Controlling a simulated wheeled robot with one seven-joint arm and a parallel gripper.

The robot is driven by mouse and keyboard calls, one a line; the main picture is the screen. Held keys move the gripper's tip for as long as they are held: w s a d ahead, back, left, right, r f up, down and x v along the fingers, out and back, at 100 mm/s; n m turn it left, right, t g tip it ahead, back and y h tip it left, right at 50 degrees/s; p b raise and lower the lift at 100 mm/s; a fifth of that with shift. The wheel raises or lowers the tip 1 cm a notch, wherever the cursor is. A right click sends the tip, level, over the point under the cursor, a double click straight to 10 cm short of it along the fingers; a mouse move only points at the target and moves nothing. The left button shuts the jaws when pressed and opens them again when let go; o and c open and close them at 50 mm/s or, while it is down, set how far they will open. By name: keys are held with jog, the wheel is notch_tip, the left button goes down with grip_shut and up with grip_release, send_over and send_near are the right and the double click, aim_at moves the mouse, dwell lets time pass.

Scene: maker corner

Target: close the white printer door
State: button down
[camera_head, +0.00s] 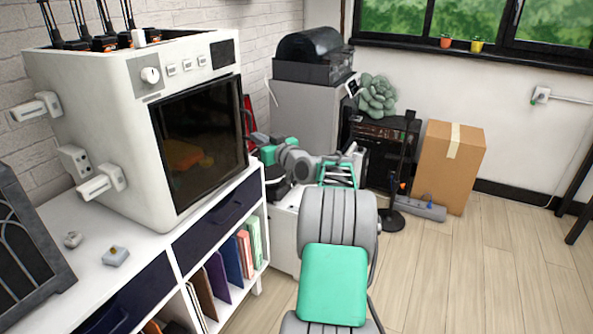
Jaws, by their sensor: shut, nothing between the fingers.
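The white printer (95,130) stands on the white shelf unit at the left. Its door (200,140) is a dark glass panel in a black frame on the front face. The door lies at or very near the front face; I cannot tell whether a small gap remains at its right edge. An orange shape shows dimly through the glass. My gripper (255,140) is small in view, just right of the door's right edge. It is shut and empty. I cannot tell whether it touches the door.
The white shelf unit (130,255) holds books below. Two small parts (116,256) and a dark framed panel (22,250) are on its top. A grey cabinet (305,115), a black lamp (395,215) and a cardboard box (450,165) stand behind. The wooden floor (480,270) at right is clear.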

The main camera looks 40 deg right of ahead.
jog(key=w, duration=0.3)
jog(key=shift+w, duration=0.2)
jog(key=shift+w+r, duration=0.1)
jog(key=shift+r, duration=0.25)
